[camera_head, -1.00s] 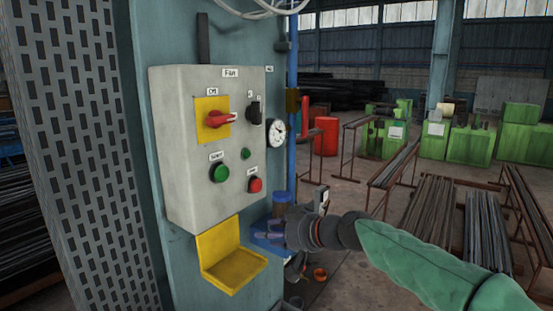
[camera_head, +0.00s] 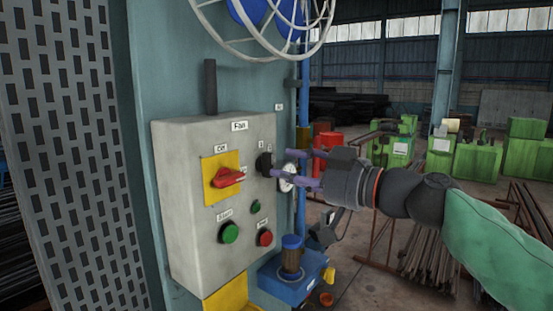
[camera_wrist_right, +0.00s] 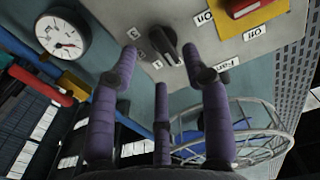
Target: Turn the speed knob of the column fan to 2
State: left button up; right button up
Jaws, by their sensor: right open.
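The fan control box (camera_head: 185,135) is a grey panel labelled "Fan" on the column. Its speed knob (camera_head: 264,163) is black, at the upper right of the box, partly behind my fingers. In the right wrist view the knob (camera_wrist_right: 168,45) shows near the top centre with the numbers 1, 2 and 3 beside it; I cannot tell which number it points to. My right gripper (camera_head: 283,164) is open, its purple fingers just right of the knob in the head view. In the wrist view the fingers (camera_wrist_right: 166,65) are spread around it, with no clear contact. My left gripper is not in view.
A red handle on a yellow plate (camera_head: 228,178), a green button (camera_head: 229,233) and a red button (camera_head: 265,239) share the panel. A round gauge (camera_wrist_right: 61,38) is close beside my fingers. A wire fan guard (camera_head: 268,30) is above, and a blue vise-like block (camera_head: 290,275) below.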

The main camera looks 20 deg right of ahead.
aim_at(267, 165)
jog(key=shift+p+x, duration=0.5)
jog(key=shift+x, duration=1.5)
grip_shut()
